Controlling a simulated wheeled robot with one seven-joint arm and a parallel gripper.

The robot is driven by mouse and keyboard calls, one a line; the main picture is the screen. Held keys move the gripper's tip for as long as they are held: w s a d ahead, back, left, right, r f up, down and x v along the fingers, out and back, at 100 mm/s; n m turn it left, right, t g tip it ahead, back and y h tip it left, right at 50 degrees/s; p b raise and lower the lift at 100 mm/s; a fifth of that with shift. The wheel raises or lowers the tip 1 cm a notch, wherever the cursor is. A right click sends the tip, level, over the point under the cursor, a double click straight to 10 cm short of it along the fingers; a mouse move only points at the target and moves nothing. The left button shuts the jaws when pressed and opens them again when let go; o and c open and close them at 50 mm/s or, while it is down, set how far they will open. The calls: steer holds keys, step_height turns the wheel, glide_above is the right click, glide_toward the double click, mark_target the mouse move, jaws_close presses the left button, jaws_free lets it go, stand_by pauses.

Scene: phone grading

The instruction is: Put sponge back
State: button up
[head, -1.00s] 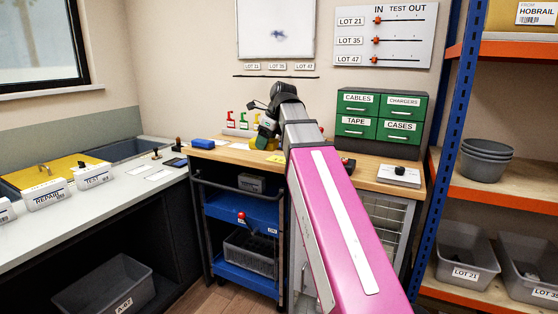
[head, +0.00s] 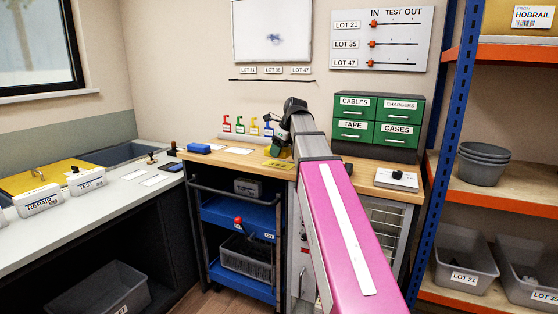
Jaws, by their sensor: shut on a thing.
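My gripper (head: 275,146) is over the back of the wooden bench, in front of the wall and just right of the spray bottles. It is small in the head view and partly covered by my own arm. It appears shut on a yellow block, which I take to be the sponge (head: 285,153); only a little of it shows. A flat yellow piece with dark marks (head: 278,165) lies on the bench top just below. I cannot tell how far the sponge is above the bench.
Several spray bottles (head: 240,126) stand in a row left of my gripper. A blue block (head: 198,148) and white cards (head: 238,150) lie on the bench's left part. Green drawers (head: 376,120) stand to the right, near a white scale-like box (head: 396,179).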

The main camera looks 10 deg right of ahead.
mark_target(279, 166)
steer(key=shift+f, duration=2.05)
steer(key=shift+f, duration=0.1)
steer(key=o, duration=1)
steer(key=shift+c, duration=0.2)
steer(key=v, duration=1.2)
